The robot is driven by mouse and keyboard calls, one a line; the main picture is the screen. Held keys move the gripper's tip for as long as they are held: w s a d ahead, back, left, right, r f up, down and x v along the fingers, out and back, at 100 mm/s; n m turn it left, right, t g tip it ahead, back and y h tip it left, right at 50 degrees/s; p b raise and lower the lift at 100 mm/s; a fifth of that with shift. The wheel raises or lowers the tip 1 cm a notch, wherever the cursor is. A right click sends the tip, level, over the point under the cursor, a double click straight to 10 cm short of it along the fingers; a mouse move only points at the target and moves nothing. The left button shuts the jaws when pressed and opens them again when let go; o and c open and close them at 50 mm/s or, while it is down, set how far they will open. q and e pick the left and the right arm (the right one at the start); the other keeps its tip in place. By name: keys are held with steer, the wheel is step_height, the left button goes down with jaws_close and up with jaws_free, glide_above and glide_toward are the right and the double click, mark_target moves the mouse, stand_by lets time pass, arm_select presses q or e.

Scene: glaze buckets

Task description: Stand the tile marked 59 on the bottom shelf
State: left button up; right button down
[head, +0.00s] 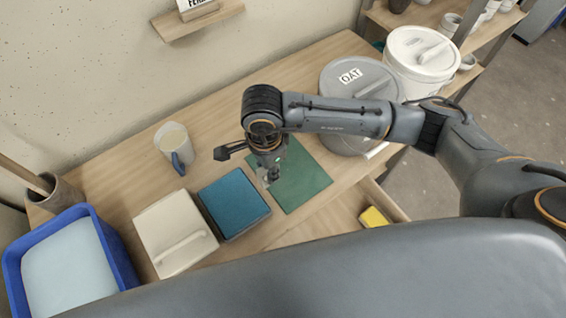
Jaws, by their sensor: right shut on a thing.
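My right gripper (268,178) points down over the green mat (302,180) on the wooden table. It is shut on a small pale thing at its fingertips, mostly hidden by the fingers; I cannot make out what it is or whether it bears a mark. No number 59 can be read anywhere. A shelf unit (482,40) with several pots stands at the upper right; its lowest board is not clearly in view. My left gripper is not in view.
A grey bucket marked OAT (340,92) and a white bucket (420,62) stand right. An open drawer holds a yellow thing (374,217).

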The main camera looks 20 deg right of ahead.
steer(key=w+d+f+b, duration=0.1)
steer(key=f, duration=0.1)
steer(key=w+d+f+b, duration=0.1)
steer(key=w+f, duration=0.1)
steer(key=w+d+f+b, duration=0.1)
steer(key=w+f, duration=0.1)
steer(key=shift+w+d+f+b, duration=0.15)
steer(key=shift+d+b, duration=0.25)
steer(key=f, duration=0.1)
steer(key=f+b, duration=0.1)
steer(key=f, duration=0.1)
steer(key=shift+w+d+f+b, duration=0.15)
steer(key=shift+w+d+b, duration=0.1)
steer(key=shift+b, duration=0.15)
steer(key=shift+f, duration=0.2)
steer(key=shift+f, duration=0.1)
steer(key=c, duration=1.1)
jaws_free()
steer(key=shift+c, duration=0.2)
